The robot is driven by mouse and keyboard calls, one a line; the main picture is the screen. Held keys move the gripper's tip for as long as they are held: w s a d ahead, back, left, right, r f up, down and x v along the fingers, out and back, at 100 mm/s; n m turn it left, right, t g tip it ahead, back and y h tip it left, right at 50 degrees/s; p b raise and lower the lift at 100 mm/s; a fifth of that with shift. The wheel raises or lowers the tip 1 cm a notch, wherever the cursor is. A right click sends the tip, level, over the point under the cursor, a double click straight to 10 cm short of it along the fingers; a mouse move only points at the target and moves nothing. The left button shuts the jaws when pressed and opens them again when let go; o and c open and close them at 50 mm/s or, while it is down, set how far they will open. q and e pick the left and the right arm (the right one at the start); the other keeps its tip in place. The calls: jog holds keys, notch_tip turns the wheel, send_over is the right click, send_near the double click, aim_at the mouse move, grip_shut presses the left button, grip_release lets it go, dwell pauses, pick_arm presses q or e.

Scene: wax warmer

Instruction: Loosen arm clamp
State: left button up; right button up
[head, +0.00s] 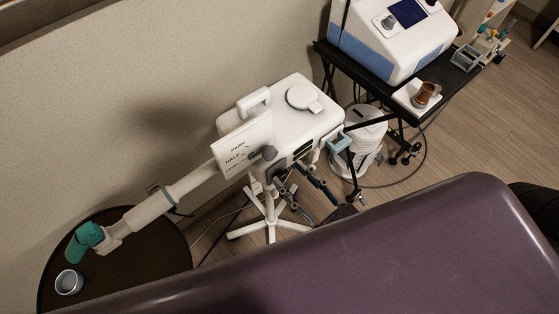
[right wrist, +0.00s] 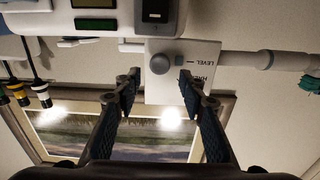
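The grey round clamp knob (head: 269,153) sits on the white plate (head: 238,146) marked PARK, HALF and LEVEL, at the base of the white arm (head: 178,192). The arm slopes down to the left and ends in a teal piece (head: 84,240). My right gripper (head: 287,174) is just below and right of the knob in the head view. In the right wrist view its two fingers (right wrist: 159,84) are open, and the knob (right wrist: 160,64) shows between and just beyond the tips. I see no contact with the knob. My left gripper is not in view.
The white warmer unit (head: 305,103) stands on a wheeled base behind the gripper. A round dark table (head: 150,262) with a metal cup (head: 69,282) is under the arm's end. A purple padded surface (head: 400,260) fills the front. A black cart (head: 385,92) stands at the right.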

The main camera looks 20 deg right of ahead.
aim_at(273, 157)
jog(key=shift+b+x, duration=0.9)
jog(key=shift+x, duration=1.85)
jog(key=shift+w+p, duration=0.15)
jog(key=shift+p, duration=0.3)
